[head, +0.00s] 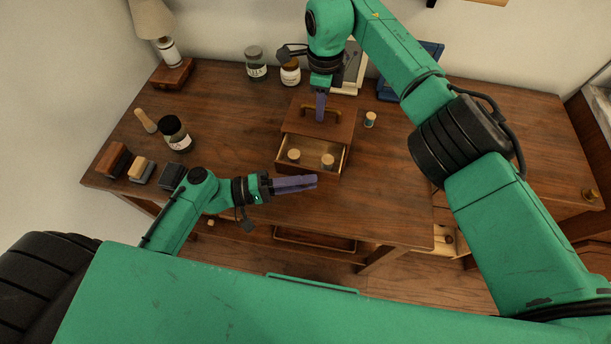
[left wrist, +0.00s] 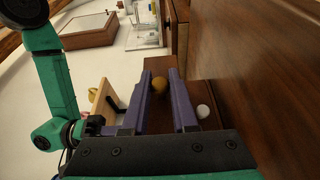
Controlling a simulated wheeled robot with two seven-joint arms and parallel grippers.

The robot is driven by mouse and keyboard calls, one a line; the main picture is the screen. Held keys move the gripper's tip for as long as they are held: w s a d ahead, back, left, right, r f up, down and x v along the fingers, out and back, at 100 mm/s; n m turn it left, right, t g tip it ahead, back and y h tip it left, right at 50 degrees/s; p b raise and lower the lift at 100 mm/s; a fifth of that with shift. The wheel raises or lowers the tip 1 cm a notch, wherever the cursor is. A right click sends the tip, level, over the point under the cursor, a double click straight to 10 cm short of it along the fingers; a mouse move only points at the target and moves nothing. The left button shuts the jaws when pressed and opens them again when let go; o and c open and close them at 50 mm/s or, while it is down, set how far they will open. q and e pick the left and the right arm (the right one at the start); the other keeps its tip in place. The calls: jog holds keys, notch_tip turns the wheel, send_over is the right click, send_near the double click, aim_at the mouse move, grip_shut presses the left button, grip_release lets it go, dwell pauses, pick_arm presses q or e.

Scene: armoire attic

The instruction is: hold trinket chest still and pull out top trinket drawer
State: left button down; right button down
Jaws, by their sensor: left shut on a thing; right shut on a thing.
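The brown wooden trinket chest (head: 343,127) stands on the desk, with a carry handle on its lid. Its top drawer (head: 311,158) is out toward me, showing a pale inside with two small cork-topped items (head: 293,155) (head: 328,160). My right gripper (head: 320,115) points down onto the lid handle and is shut on it. My left gripper (head: 315,181) is level in front of the drawer, coming from the left. In the left wrist view a round golden knob (left wrist: 160,85) sits between its fingers, and a pale round knob (left wrist: 204,112) shows beside them. The grip on the knob is hidden in the head view.
A small corked jar (head: 370,119) stands right of the chest. Behind are two jars (head: 256,64) (head: 290,73). At left are a dark jar (head: 174,133), stamp-like blocks (head: 141,169) and a lamp (head: 165,50).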

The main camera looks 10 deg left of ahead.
pick_arm(q)
jog(key=c, duration=0.8)
grip_release()
jog(key=shift+s+f, duration=0.15)
jog(key=shift+s, duration=0.05)
pick_arm(e)
jog(key=shift+w+d, duration=0.15)
jog(key=shift+w, duration=0.05)
pick_arm(q)
jog(key=shift+o, duration=0.4)
jog(key=shift+w, duration=0.1)
jog(key=v, duration=1.2)
pick_arm(e)
jog(key=shift+s, duration=0.1)
jog(key=c, duration=0.8)
grip_release()
jog(key=shift+o, duration=0.2)
notch_tip(320, 180, up, 12)
